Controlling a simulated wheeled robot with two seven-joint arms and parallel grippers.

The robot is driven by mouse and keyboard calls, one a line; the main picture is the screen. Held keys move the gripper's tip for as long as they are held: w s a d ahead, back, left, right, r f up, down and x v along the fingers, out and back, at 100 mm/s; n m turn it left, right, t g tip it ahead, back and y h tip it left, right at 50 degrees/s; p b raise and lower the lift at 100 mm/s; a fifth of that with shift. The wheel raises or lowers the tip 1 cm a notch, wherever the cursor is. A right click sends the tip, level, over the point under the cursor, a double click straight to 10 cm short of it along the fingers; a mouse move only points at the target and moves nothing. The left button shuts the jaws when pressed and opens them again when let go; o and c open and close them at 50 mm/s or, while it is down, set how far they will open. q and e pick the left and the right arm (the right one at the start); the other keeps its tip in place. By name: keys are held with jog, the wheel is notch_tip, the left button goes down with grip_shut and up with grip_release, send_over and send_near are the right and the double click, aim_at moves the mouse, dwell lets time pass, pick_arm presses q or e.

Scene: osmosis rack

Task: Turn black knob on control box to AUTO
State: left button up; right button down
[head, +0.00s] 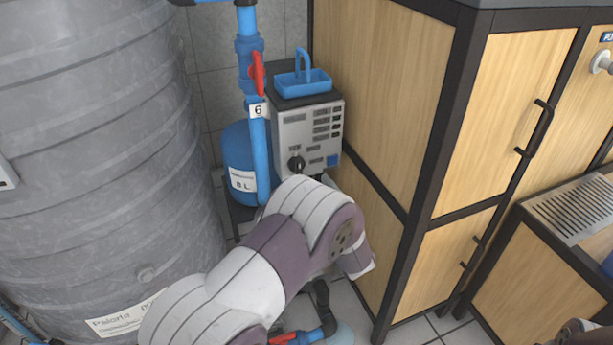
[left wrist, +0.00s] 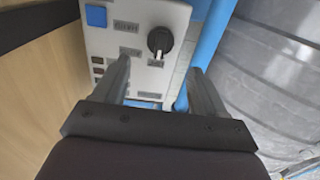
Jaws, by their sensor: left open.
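The control box (head: 291,133) is a light grey panel with labels and small buttons, standing between the large grey tank and the wooden cabinet. Its black knob (head: 296,163) sits low on the left of the face in the head view. In the left wrist view the black knob (left wrist: 160,40) has a pale pointer mark, and its label text is too small to read. My left gripper (left wrist: 165,85) is open and empty, with its fingers to either side below the knob in that picture, apart from it. In the head view my left arm hides the gripper. My right gripper is not visible.
A blue basket (head: 303,84) sits on top of the box. A blue pipe (head: 259,150) with a red valve handle (head: 258,73) runs close to the box's left. The wooden cabinet (head: 370,80) stands close on the right, the grey tank (head: 90,150) on the left.

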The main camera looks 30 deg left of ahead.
aim_at(300, 168)
pick_arm(q)
jog(key=b+x, duration=0.1)
jog(key=x, duration=0.2)
jog(key=b+x, duration=0.1)
jog(key=x, duration=0.2)
jog(key=shift+w+a+f, duration=0.2)
jog(key=shift+w+a, duration=0.05)
jog(key=shift+w+a+r, duration=0.15)
jog(key=shift+w+a, duration=0.05)
jog(key=shift+a, duration=0.05)
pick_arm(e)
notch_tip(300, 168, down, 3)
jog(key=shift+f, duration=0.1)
pick_arm(q)
jog(key=shift+c, duration=0.3)
